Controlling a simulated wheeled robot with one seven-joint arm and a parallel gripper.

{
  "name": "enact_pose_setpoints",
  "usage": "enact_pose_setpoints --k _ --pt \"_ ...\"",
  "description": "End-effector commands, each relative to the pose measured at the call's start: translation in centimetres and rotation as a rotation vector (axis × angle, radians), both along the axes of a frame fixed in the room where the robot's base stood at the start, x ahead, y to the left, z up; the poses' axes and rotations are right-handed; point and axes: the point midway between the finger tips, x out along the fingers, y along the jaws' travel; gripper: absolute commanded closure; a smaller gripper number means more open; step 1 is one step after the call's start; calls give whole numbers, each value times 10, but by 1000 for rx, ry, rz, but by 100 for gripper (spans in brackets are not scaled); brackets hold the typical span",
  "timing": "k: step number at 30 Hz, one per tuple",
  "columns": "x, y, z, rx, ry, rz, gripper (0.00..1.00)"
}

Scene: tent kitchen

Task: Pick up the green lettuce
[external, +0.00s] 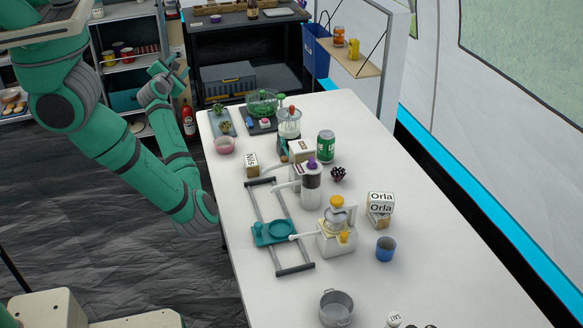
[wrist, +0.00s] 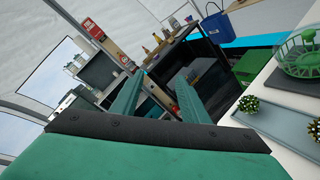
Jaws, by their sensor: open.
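I cannot tell for certain which is the lettuce. My gripper (external: 170,72) is open and empty, beyond the table's left edge, apart from the clumps. Its two green fingers show in the wrist view (wrist: 158,92).
A green wire basket (wrist: 298,56) stands beside the tray. A pink bowl (external: 225,145), a glass blender-like jar (external: 289,124) and a green can (external: 326,146) are nearby on the white table (external: 440,260). Shelves (external: 122,62) and a dark workbench (external: 240,42) stand behind.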

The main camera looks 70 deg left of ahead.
Motion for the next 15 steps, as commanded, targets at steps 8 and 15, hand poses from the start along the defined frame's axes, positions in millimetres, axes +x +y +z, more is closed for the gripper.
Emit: enact_pose_setpoints --k 8,15 --pt "13 -22 -85 -386 -444 50 59" --pt "46 -63 -142 -657 -744 76 59"
